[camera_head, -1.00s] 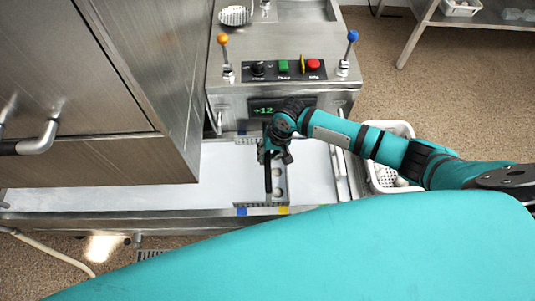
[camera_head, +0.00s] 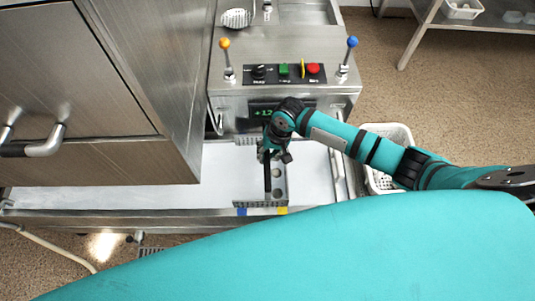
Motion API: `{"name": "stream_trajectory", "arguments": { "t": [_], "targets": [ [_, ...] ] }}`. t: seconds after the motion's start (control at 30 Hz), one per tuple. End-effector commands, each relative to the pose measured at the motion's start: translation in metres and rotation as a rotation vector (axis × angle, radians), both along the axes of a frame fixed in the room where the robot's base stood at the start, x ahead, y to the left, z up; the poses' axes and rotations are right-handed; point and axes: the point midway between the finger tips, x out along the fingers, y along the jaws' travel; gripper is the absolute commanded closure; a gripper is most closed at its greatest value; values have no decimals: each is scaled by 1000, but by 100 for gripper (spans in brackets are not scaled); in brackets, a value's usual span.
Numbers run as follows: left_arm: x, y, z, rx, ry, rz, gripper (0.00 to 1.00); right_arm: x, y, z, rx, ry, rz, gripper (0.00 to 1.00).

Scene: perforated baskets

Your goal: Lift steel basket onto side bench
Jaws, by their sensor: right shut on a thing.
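The steel basket (camera_head: 279,184) is a narrow perforated metal basket with round holes and a dark bar along its middle. It is at the white trough in front of the control panel, and appears slightly above the trough floor. My right gripper (camera_head: 270,156) is over the basket, shut on its dark bar; the wrist hides part of the basket and the exact contact. A steel table (camera_head: 478,22) stands at the top right; I cannot tell if it is the side bench. My left gripper is not in view.
A steel cabinet (camera_head: 100,90) stands close on the left. The control panel (camera_head: 285,73) has two upright levers behind the basket. A white perforated basket (camera_head: 378,181) is on the right, partly under my right arm. The trough (camera_head: 215,180) is clear left of the steel basket.

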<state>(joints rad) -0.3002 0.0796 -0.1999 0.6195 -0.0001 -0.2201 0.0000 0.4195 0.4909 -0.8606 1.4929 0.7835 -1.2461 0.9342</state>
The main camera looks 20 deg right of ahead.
Motion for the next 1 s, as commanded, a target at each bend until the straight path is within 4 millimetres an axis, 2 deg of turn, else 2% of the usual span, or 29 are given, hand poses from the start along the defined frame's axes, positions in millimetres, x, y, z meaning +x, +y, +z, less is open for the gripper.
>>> {"name": "stream_trajectory", "arguments": {
  "t": [0.03, 1.0],
  "targets": [
    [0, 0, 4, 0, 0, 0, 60, 1, 0, 7, 2, -4, 0, 100],
    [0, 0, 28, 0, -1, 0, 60, 1, 0, 62, 1, -5, 0, 100]
  ]
}}
